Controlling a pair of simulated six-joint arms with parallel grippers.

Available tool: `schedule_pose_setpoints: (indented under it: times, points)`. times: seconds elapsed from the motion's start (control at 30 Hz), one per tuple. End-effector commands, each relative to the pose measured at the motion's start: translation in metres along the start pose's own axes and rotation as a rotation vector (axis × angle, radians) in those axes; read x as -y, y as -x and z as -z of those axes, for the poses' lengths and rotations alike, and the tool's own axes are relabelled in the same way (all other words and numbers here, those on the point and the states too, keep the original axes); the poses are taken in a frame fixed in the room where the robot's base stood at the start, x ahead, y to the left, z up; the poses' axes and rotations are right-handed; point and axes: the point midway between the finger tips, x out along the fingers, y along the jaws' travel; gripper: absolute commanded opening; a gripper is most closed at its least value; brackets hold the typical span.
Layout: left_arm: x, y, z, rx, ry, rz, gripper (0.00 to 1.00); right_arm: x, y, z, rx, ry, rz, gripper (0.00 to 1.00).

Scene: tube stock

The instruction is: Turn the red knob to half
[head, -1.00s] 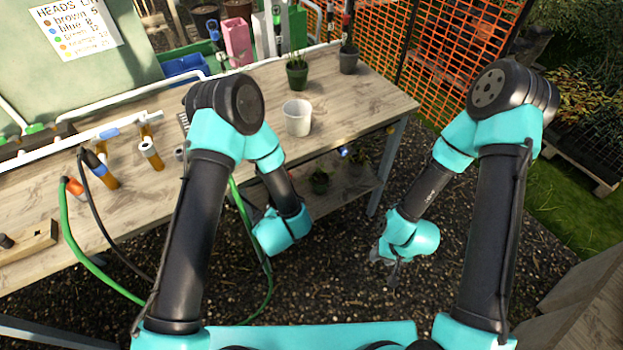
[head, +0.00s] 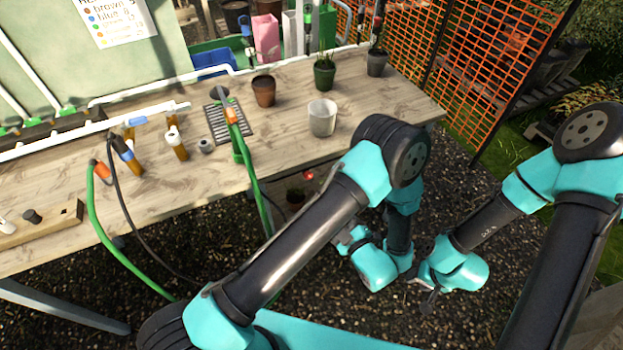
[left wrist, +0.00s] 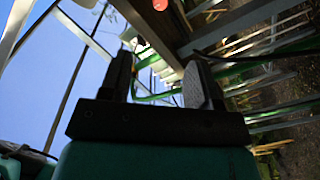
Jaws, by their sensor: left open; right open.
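A small round red piece, which looks like the red knob (head: 308,175), shows just below the bench's front edge in the head view. A red round thing (left wrist: 160,4) also shows at the top edge of the left wrist view, partly cut off. My left gripper (left wrist: 158,78) is open with nothing between its fingers; the red thing lies beyond them. In the head view its wrist is below and right of the knob, apart from it. My right gripper (head: 428,299) is open and low over the gravel, close to my left wrist. The knob's markings cannot be made out.
The wooden bench (head: 215,180) holds a white pot (head: 322,118), a brown pot (head: 263,91) and potted plants. A green hose (head: 250,170) hangs over its front edge near the knob. Orange netting (head: 480,60) stands at the right. Gravel lies in front.

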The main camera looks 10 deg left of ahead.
Motion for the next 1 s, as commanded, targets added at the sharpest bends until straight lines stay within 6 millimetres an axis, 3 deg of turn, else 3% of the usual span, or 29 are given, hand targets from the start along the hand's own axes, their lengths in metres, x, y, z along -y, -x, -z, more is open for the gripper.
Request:
schedule_pose_setpoints:
  times: [0.27, 1.0]
  points:
    - [0.000, -0.027, 0.001, -0.002, 0.001, 0.004, 0.57, 0.000, 0.000, 0.000, 0.000, 0.000, 0.000, 0.43]
    - [0.001, -0.151, 0.000, -0.002, 0.001, 0.004, 0.57, 0.000, 0.000, 0.000, 0.000, 0.000, 0.000, 0.43]
